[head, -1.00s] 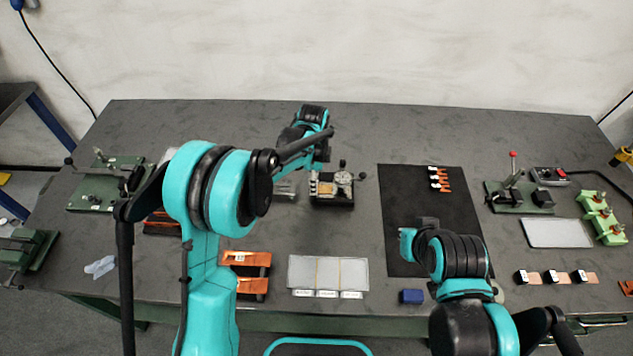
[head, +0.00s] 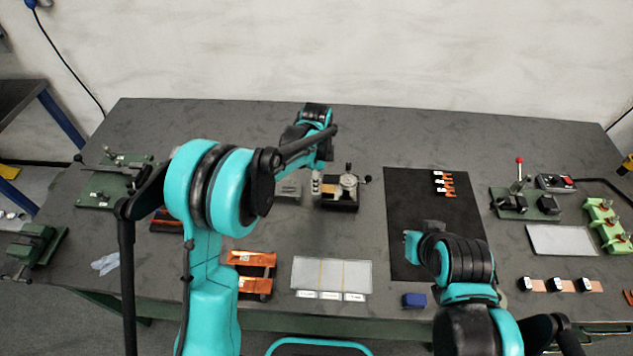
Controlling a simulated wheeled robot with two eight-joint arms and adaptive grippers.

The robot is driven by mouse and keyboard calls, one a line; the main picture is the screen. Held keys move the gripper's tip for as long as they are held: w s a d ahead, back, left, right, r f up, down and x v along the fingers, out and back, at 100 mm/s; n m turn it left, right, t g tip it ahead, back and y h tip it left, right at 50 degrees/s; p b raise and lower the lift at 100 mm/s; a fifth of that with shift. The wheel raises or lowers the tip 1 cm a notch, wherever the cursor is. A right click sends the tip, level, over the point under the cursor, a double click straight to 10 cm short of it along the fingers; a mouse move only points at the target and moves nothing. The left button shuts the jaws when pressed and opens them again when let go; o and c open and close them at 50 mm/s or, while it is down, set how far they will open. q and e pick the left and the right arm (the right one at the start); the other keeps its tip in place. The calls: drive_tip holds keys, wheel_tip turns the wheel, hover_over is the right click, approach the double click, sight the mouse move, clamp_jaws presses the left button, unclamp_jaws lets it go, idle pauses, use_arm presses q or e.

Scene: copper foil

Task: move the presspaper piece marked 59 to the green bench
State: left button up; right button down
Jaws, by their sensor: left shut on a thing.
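My left gripper (head: 317,172) is at the middle of the bench, pointing down beside a small black device with a dial (head: 346,190). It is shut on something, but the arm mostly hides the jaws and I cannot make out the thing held. No marking 59 is legible anywhere. The bench has a grey top (head: 230,125) and a green frame (head: 300,322). My right arm is folded over the black mat (head: 410,190); its gripper is hidden.
Orange holders (head: 250,258), a pale three-part tray (head: 332,273) and a blue block (head: 413,300) lie near the front edge. Green fixtures stand left (head: 105,195) and right (head: 604,222). Copper pieces (head: 446,186) lie on the mat. The back of the bench is clear.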

use_arm(q)
drive_tip(key=shift+r+p, duration=1.7)
drive_tip(key=shift+r, duration=1.15)
drive_tip(key=shift+s+f, duration=0.1)
